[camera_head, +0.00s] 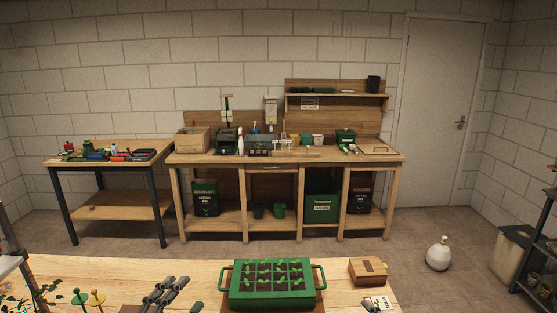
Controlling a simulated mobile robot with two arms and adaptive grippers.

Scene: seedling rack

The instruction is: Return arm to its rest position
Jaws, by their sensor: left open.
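My left gripper (168,290) shows as grey finger parts low in the head view, over the near wooden table. It is open, and I see nothing held between its fingers. The rest of my left arm is cut off by the bottom edge. A green seedling tray (231,296) with side handles and several planted cells is to the right of the gripper, apart from it. I cannot make out my right gripper in this view.
The near table (215,270) also holds a small wooden box (366,272), a seed packet (380,303) and round-topped pegs (97,297). Behind, across open floor (225,250), are a workbench (240,160) and a side table (105,164). A white gas bottle (439,256) stands right.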

